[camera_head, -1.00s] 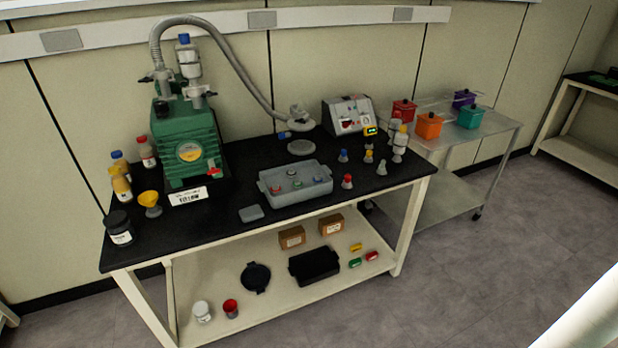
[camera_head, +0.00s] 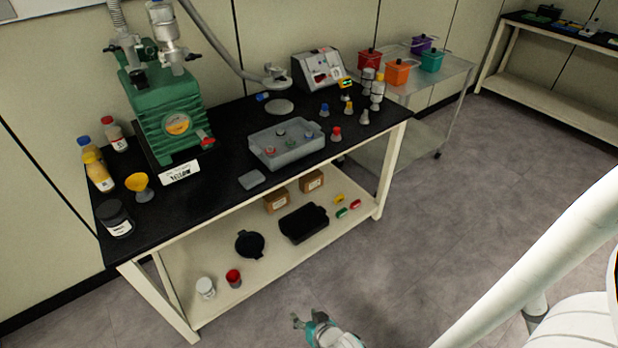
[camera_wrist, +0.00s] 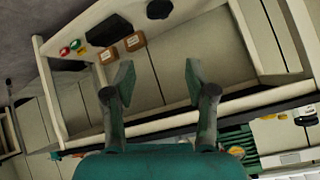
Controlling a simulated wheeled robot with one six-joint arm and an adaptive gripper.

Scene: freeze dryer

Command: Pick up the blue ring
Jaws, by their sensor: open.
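A small blue piece (camera_head: 262,97) lies on the black bench top (camera_head: 215,190) beside the hose's end fitting (camera_head: 276,77); it is too small to tell whether it is a ring. Several small stoppered pieces sit in a grey translucent tray (camera_head: 288,158), and a blue-topped flask (camera_head: 324,111) stands right of it. I cannot tell which is the blue ring. My gripper (camera_head: 307,318) is low in front of the bench, well apart from these. In the wrist view my gripper (camera_wrist: 158,75) is open, with nothing between its fingers.
A green pump (camera_head: 165,115) and bottles stand on the bench's left. The lower shelf (camera_head: 205,262) holds boxes, a black tray (camera_head: 304,223) and jars. A steel cart (camera_head: 440,78) with coloured containers stands at the right. The floor in front is clear.

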